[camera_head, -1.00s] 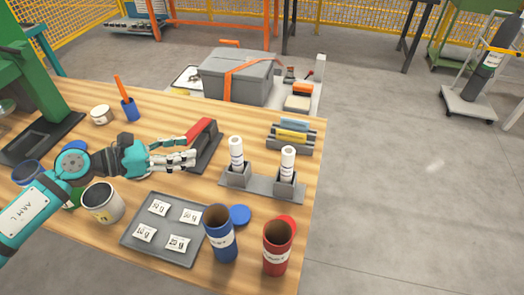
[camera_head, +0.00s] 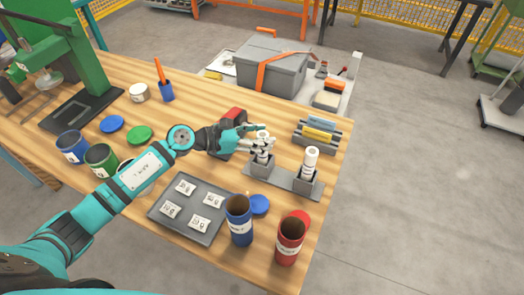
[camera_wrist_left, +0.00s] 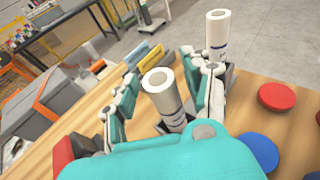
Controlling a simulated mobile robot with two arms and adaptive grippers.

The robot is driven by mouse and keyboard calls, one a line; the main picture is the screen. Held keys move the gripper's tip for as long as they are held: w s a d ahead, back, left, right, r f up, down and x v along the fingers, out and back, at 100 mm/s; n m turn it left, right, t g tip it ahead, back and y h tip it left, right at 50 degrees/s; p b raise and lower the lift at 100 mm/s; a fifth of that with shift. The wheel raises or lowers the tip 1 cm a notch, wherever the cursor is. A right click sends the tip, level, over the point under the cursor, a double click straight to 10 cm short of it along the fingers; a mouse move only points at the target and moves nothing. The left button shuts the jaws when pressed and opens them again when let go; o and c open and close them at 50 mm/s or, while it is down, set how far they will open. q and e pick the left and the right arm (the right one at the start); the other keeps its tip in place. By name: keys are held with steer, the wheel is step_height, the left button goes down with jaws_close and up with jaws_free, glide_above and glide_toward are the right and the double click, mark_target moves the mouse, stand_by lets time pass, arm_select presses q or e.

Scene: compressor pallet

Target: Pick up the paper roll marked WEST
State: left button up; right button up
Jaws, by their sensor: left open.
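Two white paper rolls stand upright in the square cups of a grey holder (camera_head: 285,182). My left gripper (camera_head: 262,137) is at the left roll (camera_head: 263,158), with its fingers near the roll's top. In the left wrist view the fingers (camera_wrist_left: 170,85) are spread, with this roll (camera_wrist_left: 165,98) between them. I cannot tell whether they touch it. The other roll (camera_head: 310,160) stands free to the right, and it also shows in the left wrist view (camera_wrist_left: 217,40). The marks on both rolls are too small to read. My right gripper is not in view.
A blue tube (camera_head: 239,228) and a red tube (camera_head: 290,245) stand in front of the holder. A grey tray (camera_head: 187,218) with several labelled packets lies to the left. Blue and yellow bars (camera_head: 319,134) sit behind. The table's right edge is close to the holder.

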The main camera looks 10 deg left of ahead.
arm_select(q)
steer(key=p+x, duration=0.1)
steer(key=x, duration=0.4)
steer(key=shift+a+f, duration=0.15)
steer(key=shift+a, duration=0.1)
jaws_close()
